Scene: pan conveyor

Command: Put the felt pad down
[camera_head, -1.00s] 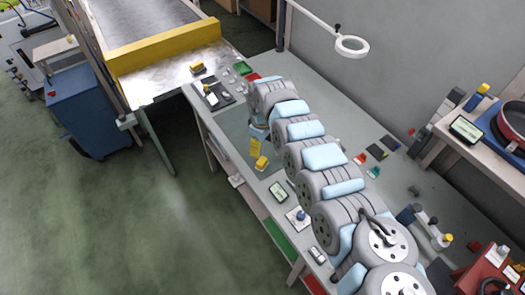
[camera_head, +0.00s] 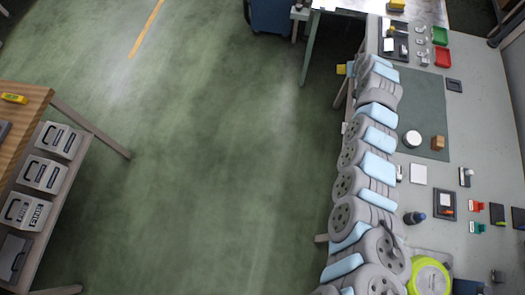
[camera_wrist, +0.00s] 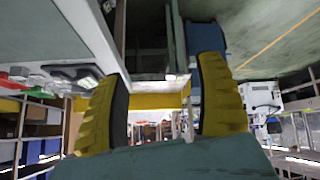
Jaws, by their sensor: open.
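My gripper (camera_wrist: 165,100) shows in the wrist view as two yellow ribbed fingers with dark inner faces, spread wide apart. Nothing is seen between them. In the head view my gripper (camera_head: 345,69) shows only as a bit of yellow at the left edge of the workbench, mostly hidden by my arm. I cannot single out the felt pad for certain. A small dark square (camera_head: 454,85) lies at the right edge of the dark green mat (camera_head: 430,105), and dark flat pieces (camera_head: 497,214) lie farther right.
A white round piece (camera_head: 412,139) and a tan block (camera_head: 438,142) stand on the mat. A green tray (camera_head: 439,35) and red tray (camera_head: 443,57) lie at the back. A wooden table (camera_head: 25,100) stands far left, with open floor between. My arm covers the workbench's left edge.

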